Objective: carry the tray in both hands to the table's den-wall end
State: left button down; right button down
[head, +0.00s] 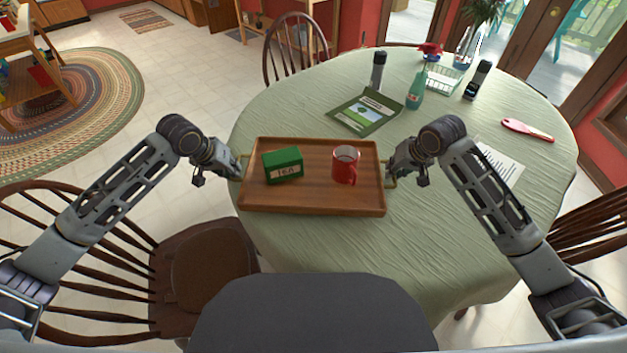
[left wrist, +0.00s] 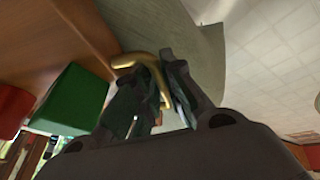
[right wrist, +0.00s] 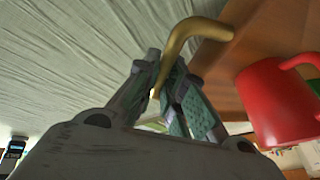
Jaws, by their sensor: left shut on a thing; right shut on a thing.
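A brown wooden tray (head: 312,205) with brass handles is at the near left edge of the round table, level as far as I can see. A green tea box (head: 283,166) stands on its left half and a red mug (head: 345,166) on its right half, both upright. My left gripper (head: 240,170) is shut on the left brass handle (left wrist: 128,62), with the green box beyond it in the left wrist view. My right gripper (head: 391,172) is shut on the right brass handle (right wrist: 190,30), with the red mug close by. I cannot tell whether the tray touches the cloth.
The table (head: 330,240) has a pale green cloth. A green book (head: 367,112), a teal bottle (head: 415,90), dark-topped canisters (head: 378,70), a small rack (head: 443,80), a paper (head: 500,160) and a red brush (head: 527,130) lie beyond. The near right cloth is clear. Chairs (head: 210,260) stand around.

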pick_arm(q)
jog(key=shift+a+f+b, duration=0.1)
jog(key=shift+f+b, duration=0.45)
jog(key=shift+b, duration=0.05)
pick_arm(e)
jog(key=shift+d+f, duration=0.1)
jog(key=shift+f, duration=0.45)
pick_arm(q)
jog(key=c, duration=2)
grip_release()
jog(key=shift+f, duration=0.15)
pick_arm(e)
jog(key=c, duration=2)
grip_release()
jog(key=shift+f, duration=0.1)
pick_arm(q)
jog(key=o, duration=0.5)
pick_arm(e)
jog(key=o, duration=0.5)
pick_arm(q)
jog(key=shift+r, duration=0.2)
jog(key=v, duration=1.1)
jog(key=shift+s+r, duration=0.15)
jog(key=shift+r, duration=0.2)
pick_arm(e)
jog(key=shift+v, duration=6)
pick_arm(q)
jog(key=shift+r, duration=0.1)
